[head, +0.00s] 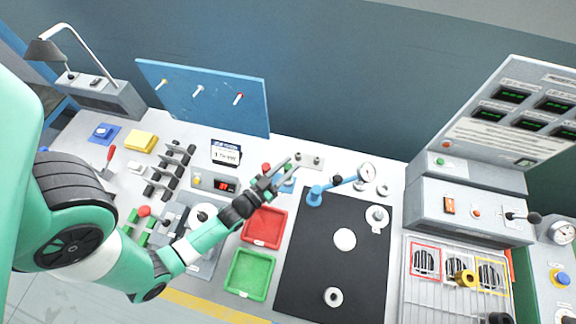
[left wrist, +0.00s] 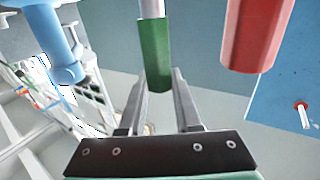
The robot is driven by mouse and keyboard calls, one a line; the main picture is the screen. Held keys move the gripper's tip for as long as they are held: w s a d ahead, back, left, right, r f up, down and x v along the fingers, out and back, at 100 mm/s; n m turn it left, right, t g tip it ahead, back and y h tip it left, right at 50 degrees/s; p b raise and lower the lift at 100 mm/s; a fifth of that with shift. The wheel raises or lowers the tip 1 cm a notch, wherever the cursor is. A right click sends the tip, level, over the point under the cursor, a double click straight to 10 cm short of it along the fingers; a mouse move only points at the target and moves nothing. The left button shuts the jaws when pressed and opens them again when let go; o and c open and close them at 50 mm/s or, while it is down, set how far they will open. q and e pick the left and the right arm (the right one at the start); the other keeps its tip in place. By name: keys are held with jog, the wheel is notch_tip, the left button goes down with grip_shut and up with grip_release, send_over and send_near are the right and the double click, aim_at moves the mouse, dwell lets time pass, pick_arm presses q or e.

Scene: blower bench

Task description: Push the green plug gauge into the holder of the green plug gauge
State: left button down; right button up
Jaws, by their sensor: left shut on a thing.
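The green plug gauge (left wrist: 155,52) shows in the left wrist view as a green handle with a pale metal shaft running off the top edge. My left gripper (left wrist: 164,78) is shut on its green handle. A red plug gauge (left wrist: 254,32) is beside the green one in the left wrist view. I cannot clearly identify the green gauge's holder. A pale block with dark spots (head: 311,161) lies just right of the gripper. My right gripper is not in view.
A blue-armed dial indicator (head: 340,184) stands close on the right, at the black mat (head: 318,262). A red tray (head: 264,227) and a green tray (head: 249,275) lie in front.

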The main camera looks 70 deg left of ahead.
pick_arm(q)
jog(key=shift+f+b, duration=0.95)
dwell(0.7)
jog(key=shift+r+p, duration=0.65)
jog(key=shift+r, duration=0.05)
jog(key=shift+f+b, duration=0.8)
jog(key=shift+f, duration=0.05)
dwell(0.9)
jog(key=c, duration=0.5)
grip_release()
jog(key=shift+r, duration=0.1)
